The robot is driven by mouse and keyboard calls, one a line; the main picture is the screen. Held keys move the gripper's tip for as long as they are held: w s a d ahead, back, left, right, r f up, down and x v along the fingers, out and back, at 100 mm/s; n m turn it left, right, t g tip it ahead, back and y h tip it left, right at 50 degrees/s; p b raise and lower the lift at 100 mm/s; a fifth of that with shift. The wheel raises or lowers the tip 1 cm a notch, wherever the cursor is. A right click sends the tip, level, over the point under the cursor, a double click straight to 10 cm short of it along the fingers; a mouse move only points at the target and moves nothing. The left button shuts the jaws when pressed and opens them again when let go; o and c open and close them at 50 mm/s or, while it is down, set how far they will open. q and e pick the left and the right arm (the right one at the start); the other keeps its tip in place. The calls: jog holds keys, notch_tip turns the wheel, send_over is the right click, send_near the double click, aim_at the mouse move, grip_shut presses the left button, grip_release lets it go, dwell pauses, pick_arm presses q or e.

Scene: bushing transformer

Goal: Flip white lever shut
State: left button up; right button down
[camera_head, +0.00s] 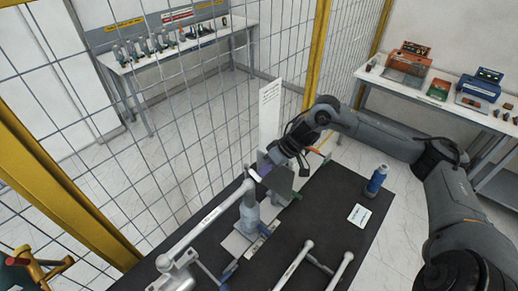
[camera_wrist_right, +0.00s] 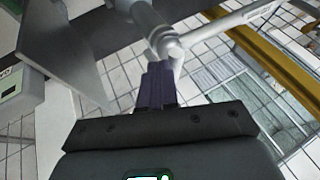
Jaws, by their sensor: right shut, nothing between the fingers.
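In the head view a long white bar with a label, apparently the white lever (camera_head: 205,222), slants from the lower left up to the top of a grey upright post (camera_head: 250,212). In the right wrist view the bar (camera_wrist_right: 222,26) runs off to the upper right from a rounded joint. My right gripper (camera_head: 262,170) is at the bar's upper end, by the post top. Its purple fingers (camera_wrist_right: 158,82) are shut and empty, pointing at the joint and very close to it. I cannot tell whether they touch. My left gripper is not in view.
The dark table (camera_head: 335,210) carries a blue bottle (camera_head: 376,180), a white card (camera_head: 359,215) and grey bars (camera_head: 294,264) at the front. A grey plate (camera_head: 281,179) stands beside my right gripper. A wire fence (camera_head: 195,130) runs behind the table.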

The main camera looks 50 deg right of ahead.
jog(key=a+m+p, duration=0.1)
jog(key=m+t+h+p, duration=0.1)
jog(key=p, duration=0.1)
jog(key=shift+a+r, duration=0.2)
jog(key=shift+a, duration=0.2)
jog(key=shift+f, duration=0.1)
dwell(0.4)
jog(key=shift+s, duration=0.1)
